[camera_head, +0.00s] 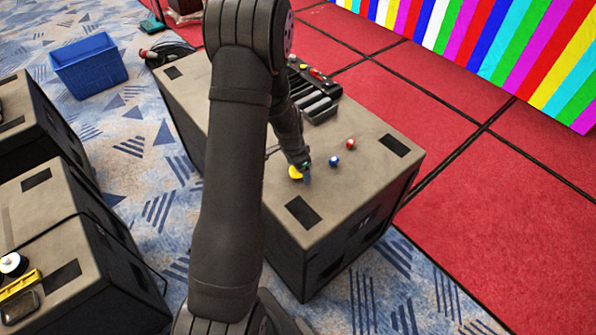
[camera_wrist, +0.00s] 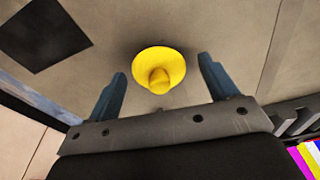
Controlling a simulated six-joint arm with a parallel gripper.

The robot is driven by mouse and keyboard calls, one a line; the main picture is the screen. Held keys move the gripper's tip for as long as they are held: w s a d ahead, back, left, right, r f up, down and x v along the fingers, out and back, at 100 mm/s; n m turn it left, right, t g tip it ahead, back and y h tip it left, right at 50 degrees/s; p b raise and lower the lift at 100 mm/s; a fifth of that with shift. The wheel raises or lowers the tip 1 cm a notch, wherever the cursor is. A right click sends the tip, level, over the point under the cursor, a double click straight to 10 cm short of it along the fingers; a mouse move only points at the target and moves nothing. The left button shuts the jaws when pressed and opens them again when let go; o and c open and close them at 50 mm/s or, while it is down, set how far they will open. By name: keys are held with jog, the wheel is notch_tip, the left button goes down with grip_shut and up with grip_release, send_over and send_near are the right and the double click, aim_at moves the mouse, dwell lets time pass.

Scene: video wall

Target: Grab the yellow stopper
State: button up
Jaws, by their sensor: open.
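The yellow stopper (camera_wrist: 159,70) is a round, wide-rimmed piece with a knob in its middle. In the wrist view it lies on the grey case top, ahead of my gripper (camera_wrist: 160,88) and between the lines of its two blue-grey fingers. The fingers are open, one on each side, and I see no contact. In the head view the yellow stopper (camera_head: 295,173) is near the front edge of the case (camera_head: 270,205), beside my gripper (camera_head: 306,172), which partly hides it.
A blue-and-white piece (camera_head: 334,160) and a red-and-white piece (camera_head: 350,144) stand right of my gripper. A dark tray with tools (camera_head: 314,95) sits farther back on the case. A blue bin (camera_head: 88,66) is on the carpet, and a striped video wall (camera_head: 520,45) stands at the right.

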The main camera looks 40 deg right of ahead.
jog(key=shift+c, duration=0.2)
jog(key=c, duration=1)
